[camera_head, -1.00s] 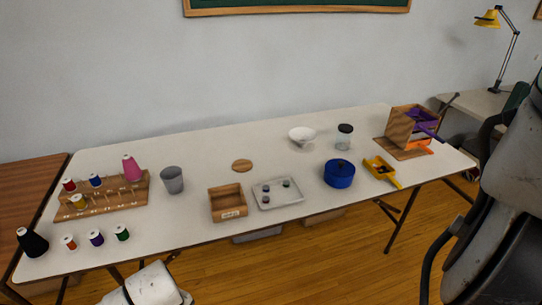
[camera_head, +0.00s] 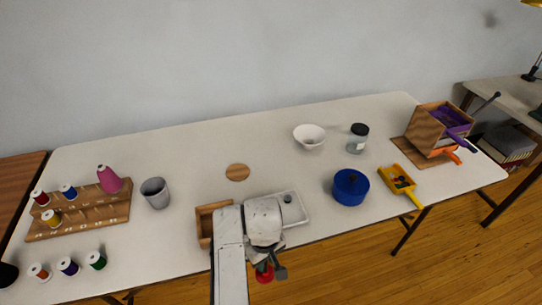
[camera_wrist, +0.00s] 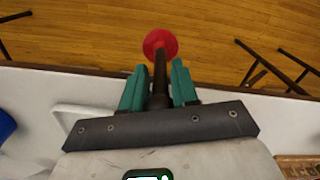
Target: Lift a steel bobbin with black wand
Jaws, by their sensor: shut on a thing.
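My gripper (camera_wrist: 157,72) has green fingers, shut on a dark wand (camera_wrist: 159,80) with a round red end (camera_wrist: 160,43). In the head view, the red end (camera_head: 264,274) shows below the wrist, in front of the table's front edge. The wand points away from my wrist, with wooden floor behind its end. A pale tray (camera_head: 300,218) lies on the table behind my arm, which hides much of it. One small dark bobbin (camera_head: 288,198) shows in the tray; its material is too small to tell. Other tray contents are hidden.
A wooden box (camera_head: 203,221) is left of the tray, partly behind my arm. A blue pot (camera_head: 350,187) and yellow scoop (camera_head: 413,199) stand to the right. A grey cup (camera_head: 155,193), thread spools and rack (camera_head: 110,212) are left. The table middle behind the tray is mostly clear.

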